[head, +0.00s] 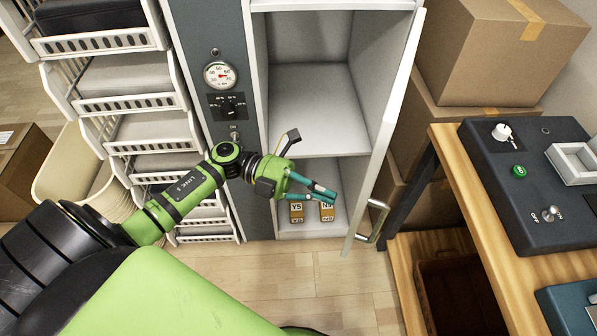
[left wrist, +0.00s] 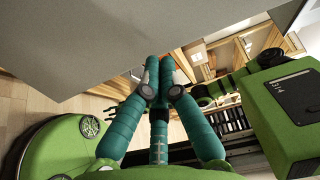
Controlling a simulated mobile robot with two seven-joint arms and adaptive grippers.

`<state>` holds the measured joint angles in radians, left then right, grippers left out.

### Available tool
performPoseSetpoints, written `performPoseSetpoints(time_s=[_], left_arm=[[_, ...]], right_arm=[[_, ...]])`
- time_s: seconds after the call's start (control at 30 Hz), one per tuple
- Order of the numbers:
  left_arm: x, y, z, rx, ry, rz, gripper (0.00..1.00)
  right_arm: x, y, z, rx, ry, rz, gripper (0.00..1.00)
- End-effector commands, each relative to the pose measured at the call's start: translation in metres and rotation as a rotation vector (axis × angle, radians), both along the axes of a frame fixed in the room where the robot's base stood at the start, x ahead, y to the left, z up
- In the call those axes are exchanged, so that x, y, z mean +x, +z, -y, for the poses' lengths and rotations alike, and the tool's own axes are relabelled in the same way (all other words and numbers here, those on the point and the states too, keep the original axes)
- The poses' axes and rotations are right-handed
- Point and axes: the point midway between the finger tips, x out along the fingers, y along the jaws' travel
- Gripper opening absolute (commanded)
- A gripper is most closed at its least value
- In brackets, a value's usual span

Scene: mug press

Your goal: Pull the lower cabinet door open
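The cabinet door (head: 386,135) stands wide open, hinged on the right side of the cabinet (head: 312,100) and seen nearly edge-on. Its metal bar handle (head: 375,221) is on the outer face, low down. My left gripper (head: 335,197) is in front of the cabinet opening, on the inner side of the door and left of its free edge. Its teal fingers come together at the tips, with nothing between them, as the left wrist view (left wrist: 159,68) also shows. It is apart from the handle. I cannot tell whether it touches the door.
Small labelled boxes (head: 297,212) stand on the cabinet's bottom shelf. A wooden table (head: 490,235) with a dark machine (head: 535,180) is close on the right. Cardboard boxes (head: 500,50) are stacked behind the door. White basket racks (head: 125,103) stand left. Floor before the cabinet is clear.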

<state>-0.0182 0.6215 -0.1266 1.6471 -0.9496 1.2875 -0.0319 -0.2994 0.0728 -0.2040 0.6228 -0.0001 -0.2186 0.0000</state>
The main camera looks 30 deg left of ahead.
Motion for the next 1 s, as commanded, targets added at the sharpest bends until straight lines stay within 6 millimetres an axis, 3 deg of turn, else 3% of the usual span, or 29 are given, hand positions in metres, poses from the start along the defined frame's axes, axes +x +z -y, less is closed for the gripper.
performPoseSetpoints(time_s=[0.23,0.77,1.0], left_arm=[[0.005,0.002,0.031,-0.003,0.001,-0.002,0.00],[0.005,0.001,0.042,-0.003,0.013,-0.004,0.00],[0.010,0.004,0.090,-0.006,0.123,-0.003,0.00]], right_arm=[[0.000,0.013,0.006,-0.009,0.000,-0.001,0.40],[-0.002,0.018,0.008,-0.011,-0.003,-0.005,0.40],[-0.002,0.039,0.008,-0.011,-0.003,-0.006,0.40]])
